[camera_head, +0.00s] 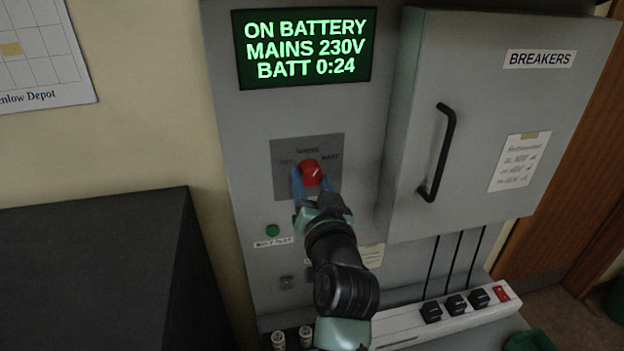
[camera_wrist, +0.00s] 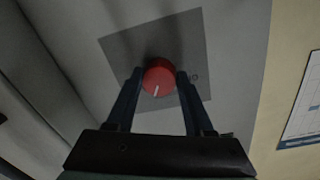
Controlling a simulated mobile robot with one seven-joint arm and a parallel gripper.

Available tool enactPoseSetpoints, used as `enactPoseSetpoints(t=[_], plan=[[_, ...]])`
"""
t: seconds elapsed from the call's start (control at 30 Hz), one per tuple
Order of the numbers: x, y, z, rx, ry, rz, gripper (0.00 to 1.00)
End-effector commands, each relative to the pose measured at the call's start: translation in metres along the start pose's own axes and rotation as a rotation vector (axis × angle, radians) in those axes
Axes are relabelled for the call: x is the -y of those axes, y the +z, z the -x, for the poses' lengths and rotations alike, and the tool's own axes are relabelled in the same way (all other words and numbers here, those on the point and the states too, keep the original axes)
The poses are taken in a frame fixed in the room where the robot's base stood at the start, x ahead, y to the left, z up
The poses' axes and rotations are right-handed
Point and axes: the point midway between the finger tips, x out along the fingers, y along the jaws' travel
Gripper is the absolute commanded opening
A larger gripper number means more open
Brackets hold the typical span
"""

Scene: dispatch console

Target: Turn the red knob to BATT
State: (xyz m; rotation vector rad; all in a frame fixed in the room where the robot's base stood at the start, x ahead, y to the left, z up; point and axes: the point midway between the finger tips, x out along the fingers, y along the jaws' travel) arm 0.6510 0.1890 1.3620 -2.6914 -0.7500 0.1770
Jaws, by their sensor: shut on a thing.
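The red knob (camera_head: 311,173) sits on a dark grey plate (camera_head: 331,143) on the console front. Small labels surround it: what looks like OFF at left, MAINS above and BATT at right. Its white pointer line slants to the upper right, toward BATT. My gripper (camera_head: 312,181) is shut on the knob, with one blue finger on each side. In the wrist view the knob (camera_wrist: 159,77) lies between the two fingertips (camera_wrist: 159,80), its white line pointing down. The green display (camera_head: 305,48) reads ON BATTERY, MAINS 230V, BATT 0:24.
The breaker cabinet (camera_head: 497,115) with its black handle (camera_head: 440,150) juts out at right. A green button (camera_head: 273,231) is below left of the knob. A power strip (camera_head: 400,325) with several black plugs lies below. A dark box (camera_head: 110,265) stands at left.

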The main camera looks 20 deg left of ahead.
Motion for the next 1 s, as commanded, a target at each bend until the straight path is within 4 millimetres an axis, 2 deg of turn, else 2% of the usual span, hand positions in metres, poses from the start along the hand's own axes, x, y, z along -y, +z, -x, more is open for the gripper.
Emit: enactPoseSetpoints(t=[0.2,0.5,1.0], plan=[[0.0012,-0.0013,0.0,0.011,-0.002,-0.193,0.0],[0.0015,-0.0013,0.0,0.022,-0.004,-0.394,0.0],[0.0011,-0.0006,0.0001,0.028,-0.005,-0.504,0.0]])
